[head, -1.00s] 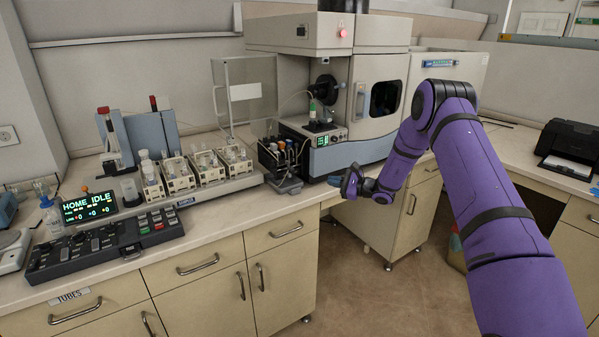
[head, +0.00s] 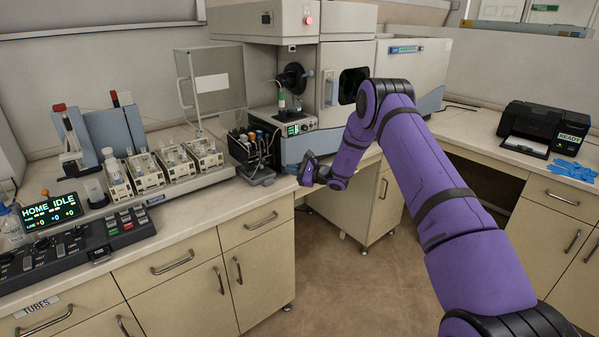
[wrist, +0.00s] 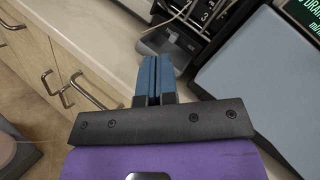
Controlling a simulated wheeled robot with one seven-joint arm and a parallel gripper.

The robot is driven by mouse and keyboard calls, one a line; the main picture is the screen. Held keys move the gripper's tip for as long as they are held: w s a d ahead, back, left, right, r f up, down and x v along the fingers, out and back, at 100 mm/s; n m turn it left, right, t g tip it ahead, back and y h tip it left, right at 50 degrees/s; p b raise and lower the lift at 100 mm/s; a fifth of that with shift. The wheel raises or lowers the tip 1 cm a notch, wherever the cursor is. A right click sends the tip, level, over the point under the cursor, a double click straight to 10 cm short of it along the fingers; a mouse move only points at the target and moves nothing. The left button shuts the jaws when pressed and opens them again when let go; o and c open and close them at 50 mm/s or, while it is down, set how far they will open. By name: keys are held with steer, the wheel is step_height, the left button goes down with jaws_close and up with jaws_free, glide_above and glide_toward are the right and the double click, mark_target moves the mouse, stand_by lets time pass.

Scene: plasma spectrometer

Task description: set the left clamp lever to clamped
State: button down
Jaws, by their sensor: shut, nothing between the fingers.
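Two upright parts with red tips, left (head: 62,110) and right (head: 116,98), stand by blue-grey panels at the left of the bench in the head view. I cannot tell whether either is the left clamp lever or how it is set. My gripper (head: 306,172) is at the bench's front edge, right of the small tube rack (head: 250,143) and far right of the red-tipped parts. In the wrist view its blue fingers (wrist: 153,80) are together and empty, near the bench edge and a black numbered device (wrist: 200,18).
A control panel with knobs (head: 75,243) and a HOME IDLE display (head: 52,211) lies at front left. White tube modules (head: 146,172) line the bench. The large spectrometer (head: 345,60) stands behind my gripper. A printer (head: 545,128) and blue gloves (head: 573,170) are at right. Floor is open in front.

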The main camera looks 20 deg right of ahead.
steer(key=w+a+r, duration=0.2)
steer(key=w+a, duration=0.1)
steer(key=a, duration=0.3)
steer(key=shift+w+r, duration=0.15)
steer(key=shift+w, duration=0.1)
steer(key=shift+a, duration=0.1)
steer(key=shift+r, duration=0.15)
